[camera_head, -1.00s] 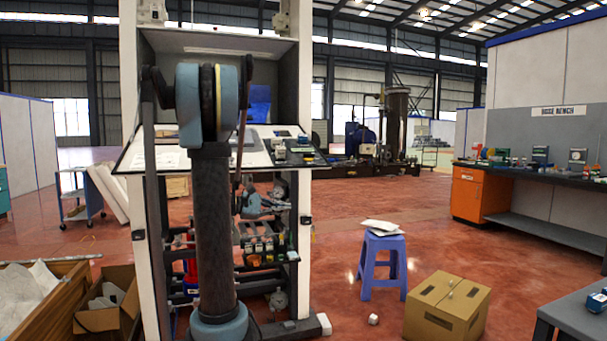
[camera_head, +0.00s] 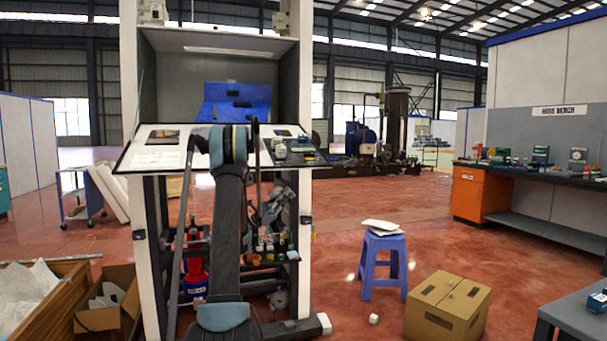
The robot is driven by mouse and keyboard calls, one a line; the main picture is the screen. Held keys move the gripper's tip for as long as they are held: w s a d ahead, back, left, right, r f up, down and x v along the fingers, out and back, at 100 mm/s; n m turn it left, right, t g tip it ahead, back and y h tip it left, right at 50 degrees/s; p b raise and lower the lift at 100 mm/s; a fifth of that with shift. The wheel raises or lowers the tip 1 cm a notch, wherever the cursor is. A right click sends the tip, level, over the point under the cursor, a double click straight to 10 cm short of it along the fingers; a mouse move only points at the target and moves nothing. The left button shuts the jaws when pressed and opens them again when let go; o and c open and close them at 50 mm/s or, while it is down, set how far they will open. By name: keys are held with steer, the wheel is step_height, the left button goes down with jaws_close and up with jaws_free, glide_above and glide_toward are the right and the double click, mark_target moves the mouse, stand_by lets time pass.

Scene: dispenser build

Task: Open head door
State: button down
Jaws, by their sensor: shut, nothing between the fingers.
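The dispenser's head compartment (camera_head: 175,68) is open at the front, at the top of a white-framed cabinet. A wide pale panel with a dark edge (camera_head: 140,158), which looks like the head door, slopes outward below the opening. Papers and small items rest on it. My arm crosses in front of its middle and hides part of it. My gripper (camera_head: 269,207) is small and partly hidden behind my arm, below the panel at the cabinet's right side. It looks shut and empty. Whether it touches anything there is unclear.
A blue panel (camera_head: 238,101) stands inside the compartment. Below are dark rails, a red container (camera_head: 195,277) and several small parts. A blue stool (camera_head: 382,262) and a cardboard box (camera_head: 446,307) stand right. An open box (camera_head: 108,305) is left. Red floor is clear at centre right.

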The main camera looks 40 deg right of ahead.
steer(key=shift+g, duration=0.3)
steer(key=shift+a+r+x, duration=0.35)
steer(key=shift+x, duration=1.75)
steer(key=shift+a+r+x, duration=0.3)
steer(key=shift+x, duration=1.85)
steer(key=shift+a+r+x, duration=0.35)
steer(key=shift+x, duration=1.75)
steer(key=shift+w, duration=0.1)
steer(key=s+r+n+t+h, duration=0.3)
steer(key=r+n+t, duration=0.4)
steer(key=r, duration=0.6)
steer(key=shift+a+r+n+h, duration=0.25)
steer(key=shift+a+n+h, duration=0.15)
steer(key=shift+a+n, duration=0.1)
steer(key=shift+s, duration=0.1)
